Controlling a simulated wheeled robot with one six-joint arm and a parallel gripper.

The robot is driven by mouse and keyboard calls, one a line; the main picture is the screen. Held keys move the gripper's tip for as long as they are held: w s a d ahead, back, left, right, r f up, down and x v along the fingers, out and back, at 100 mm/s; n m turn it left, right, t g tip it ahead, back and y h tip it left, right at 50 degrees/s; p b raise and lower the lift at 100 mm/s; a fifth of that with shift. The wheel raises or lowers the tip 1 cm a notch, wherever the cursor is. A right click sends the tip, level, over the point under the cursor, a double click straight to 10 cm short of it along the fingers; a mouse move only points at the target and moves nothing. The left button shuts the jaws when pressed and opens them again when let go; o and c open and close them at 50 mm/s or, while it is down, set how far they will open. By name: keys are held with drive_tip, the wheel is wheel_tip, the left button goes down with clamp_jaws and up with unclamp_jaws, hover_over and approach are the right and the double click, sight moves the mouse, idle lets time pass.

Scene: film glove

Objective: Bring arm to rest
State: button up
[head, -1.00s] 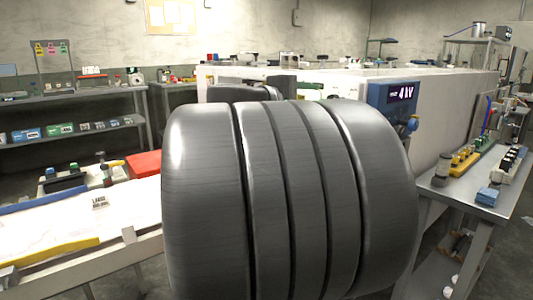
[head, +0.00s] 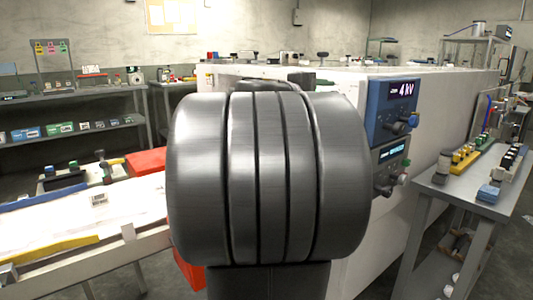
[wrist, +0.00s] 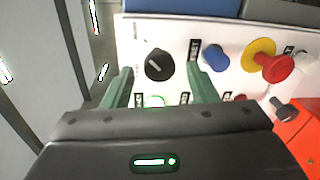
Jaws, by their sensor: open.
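My gripper (wrist: 161,88) shows in the wrist view with its two green fingers apart and nothing between them. Beyond the fingers is a white control panel (wrist: 133,40) with a black knob (wrist: 159,65), a blue button (wrist: 215,57) and a red mushroom button (wrist: 273,66) on a yellow ring.
A large white cabinet (head: 345,95) carries a blue 4 kV meter (head: 393,108) and a second display unit (head: 390,165). A grey side table (head: 470,190) with parts stands at right. A white worktable (head: 130,205) and a red box (head: 147,161) are at left.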

drive_tip(key=x, duration=0.3)
drive_tip(key=shift+w+d, duration=0.15)
drive_tip(key=shift+d, duration=0.1)
drive_tip(key=shift+w+d+r+p, duration=0.15)
drive_tip(key=shift+w+r+p, duration=0.1)
drive_tip(key=shift+p, duration=0.2)
drive_tip(key=shift+s+n+p, duration=0.2)
drive_tip(key=shift+n+p, duration=0.6)
drive_tip(key=shift+p, duration=0.05)
drive_tip(key=n+p, duration=0.2)
drive_tip(key=p, duration=0.2)
drive_tip(key=shift+n, duration=0.4)
drive_tip(key=n+p, duration=0.3)
drive_tip(key=p, duration=0.3)
drive_tip(key=shift+n+g+h, duration=0.3)
drive_tip(key=n+p, duration=0.5)
drive_tip(key=p, duration=0.4)
drive_tip(key=shift+h, duration=0.4)
drive_tip(key=shift+f+n+p, duration=0.15)
drive_tip(key=shift+n+p, duration=0.75)
drive_tip(key=shift+p, duration=0.15)
drive_tip(key=shift+f, duration=0.15)
